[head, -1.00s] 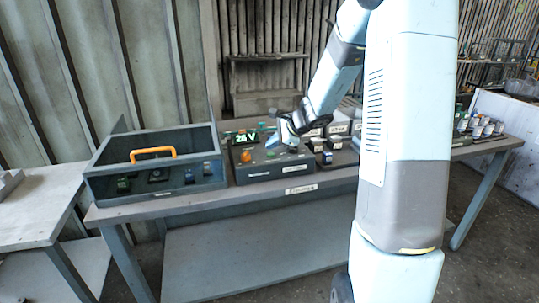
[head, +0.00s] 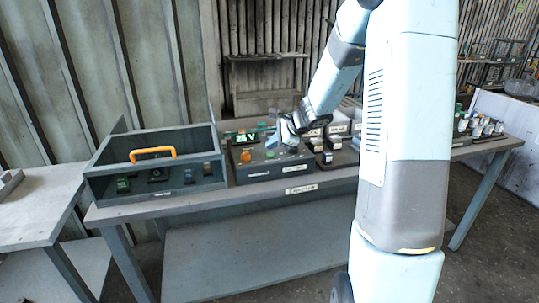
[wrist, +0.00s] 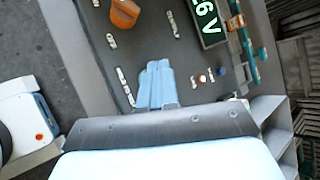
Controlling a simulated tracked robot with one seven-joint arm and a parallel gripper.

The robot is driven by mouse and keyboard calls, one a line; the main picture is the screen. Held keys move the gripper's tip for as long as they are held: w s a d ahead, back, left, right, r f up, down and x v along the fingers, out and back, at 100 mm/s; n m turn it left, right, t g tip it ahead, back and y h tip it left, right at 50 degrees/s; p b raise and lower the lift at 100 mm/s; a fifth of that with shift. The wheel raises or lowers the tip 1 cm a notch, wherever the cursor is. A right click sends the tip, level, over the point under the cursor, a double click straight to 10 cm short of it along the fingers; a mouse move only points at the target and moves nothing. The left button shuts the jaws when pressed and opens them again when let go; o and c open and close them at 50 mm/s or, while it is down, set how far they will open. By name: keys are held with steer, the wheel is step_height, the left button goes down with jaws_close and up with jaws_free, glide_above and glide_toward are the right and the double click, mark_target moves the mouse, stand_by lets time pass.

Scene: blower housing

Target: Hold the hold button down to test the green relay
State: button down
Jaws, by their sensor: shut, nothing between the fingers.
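The dark test panel (head: 262,170) stands on the bench, with a lit green voltage display (head: 246,138) and an orange knob (head: 245,156). In the wrist view the display (wrist: 208,20) ends in "6 V" and the orange knob (wrist: 124,13) is at the top. My gripper (head: 289,136) is over the panel's right part. In the wrist view its pale blue fingers (wrist: 157,70) are together and empty, pointing at the panel face. I cannot tell whether they touch it.
The grey box (head: 107,200) with an orange handle (head: 152,154) stands left of the panel. Small dark blocks (head: 327,157) stand close to its right. Several small items (head: 478,127) are at the bench's right end. The lower shelf (head: 255,240) is clear.

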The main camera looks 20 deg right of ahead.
mark_target(273, 154)
steer(key=shift+f, duration=0.8)
stand_by(0.9)
steer(key=shift+r, duration=0.15)
stand_by(1.9)
steer(key=shift+r, duration=0.7)
steer(key=shift+r, duration=2.55)
steer(key=shift+s, duration=0.1)
